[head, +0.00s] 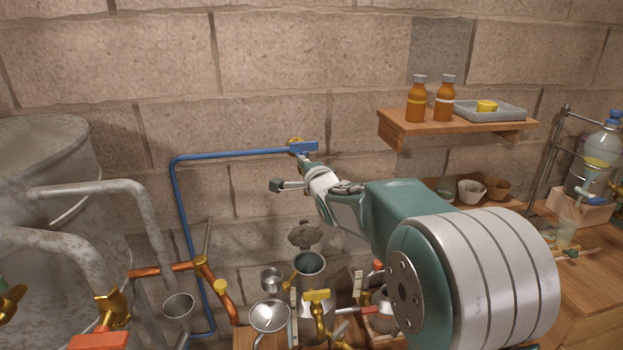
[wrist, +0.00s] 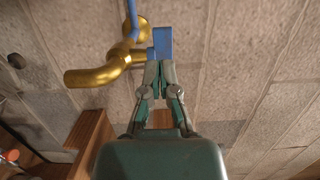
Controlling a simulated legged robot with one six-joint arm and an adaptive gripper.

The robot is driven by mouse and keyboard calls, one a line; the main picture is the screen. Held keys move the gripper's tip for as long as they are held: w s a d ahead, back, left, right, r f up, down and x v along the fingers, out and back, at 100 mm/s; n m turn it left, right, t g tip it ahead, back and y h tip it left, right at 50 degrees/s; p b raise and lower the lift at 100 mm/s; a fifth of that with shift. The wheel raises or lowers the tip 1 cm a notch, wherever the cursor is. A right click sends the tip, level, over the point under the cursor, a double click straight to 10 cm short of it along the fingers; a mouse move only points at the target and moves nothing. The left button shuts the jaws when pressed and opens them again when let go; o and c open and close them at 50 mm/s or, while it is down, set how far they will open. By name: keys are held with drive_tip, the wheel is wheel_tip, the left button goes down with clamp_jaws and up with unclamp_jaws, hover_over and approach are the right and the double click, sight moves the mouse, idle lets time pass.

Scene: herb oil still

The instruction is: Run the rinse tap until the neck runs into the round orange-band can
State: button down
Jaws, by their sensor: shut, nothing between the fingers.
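The tap on the wall has a blue lever (head: 303,147) and a brass body (head: 295,140). In the wrist view the blue lever (wrist: 162,42) stands just beyond my fingertips, with the curved brass spout (wrist: 95,76) to its left. No water shows at the spout. My gripper (head: 303,163) is shut and empty, its tips at the lever's lower end; I cannot tell whether they touch. It also shows in the wrist view (wrist: 159,68). A tall grey can (head: 310,264) stands below, partly hidden by brass fittings. I cannot make out an orange band on any can.
A blue pipe (head: 173,200) runs along the wall to the tap. Small metal cups (head: 178,306) and a funnel-like cup (head: 269,316) stand below among copper pipes. A wooden shelf (head: 395,121) with amber bottles juts out at right. A large grey vessel (head: 45,170) fills the left.

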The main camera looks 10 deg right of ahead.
drive_tip(key=s, duration=0.7)
drive_tip(key=shift+s+a, duration=0.25)
drive_tip(key=shift+a, duration=0.05)
drive_tip(key=shift+d, duration=0.2)
drive_tip(key=shift+a, duration=0.1)
idle(0.4)
idle(0.7)
